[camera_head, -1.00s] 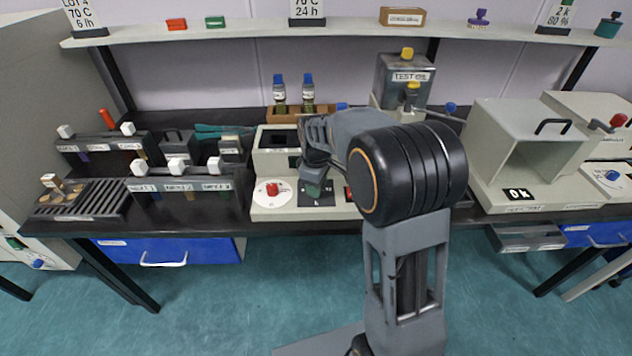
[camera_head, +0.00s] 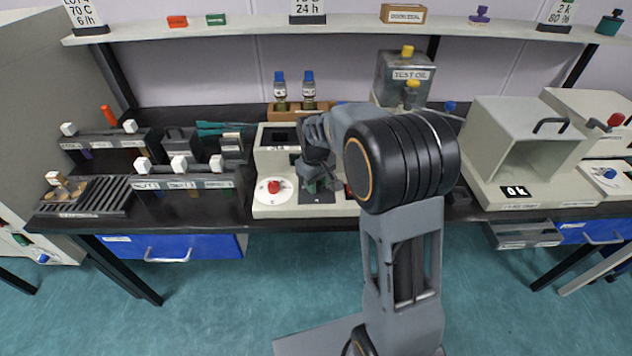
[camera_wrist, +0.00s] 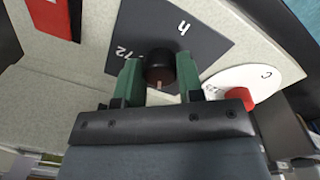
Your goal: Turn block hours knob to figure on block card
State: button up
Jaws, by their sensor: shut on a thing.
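The hours knob (camera_wrist: 160,72) is a round black knob with a pale pointer line, on a dark square plate (camera_wrist: 205,35) marked "h" and "72" in the wrist view. My gripper (camera_wrist: 159,66) has its green fingers on either side of the knob, shut on it. In the head view my gripper (camera_head: 318,183) is at the front of the pale block (camera_head: 270,158) and hides the knob. Much of the dial scale is covered, so the setting cannot be read. A white card (camera_head: 308,8) on the shelf above the block reads "24 h"; its top is cut off.
A red knob (camera_head: 273,186) on a white dial marked "C" sits just left of the hours plate. Bottles (camera_head: 308,90) stand behind the block. Racks with white handles (camera_head: 180,164) stand left. A pale open-fronted machine (camera_head: 525,150) stands right.

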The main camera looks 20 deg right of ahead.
dwell(0.3)
jog(key=o, duration=0.9)
jog(key=r, duration=0.4)
jog(key=r+p, duration=0.1)
jog(key=r, duration=0.8)
jog(key=shift+a+r, duration=0.25)
jog(key=shift+r, duration=0.15)
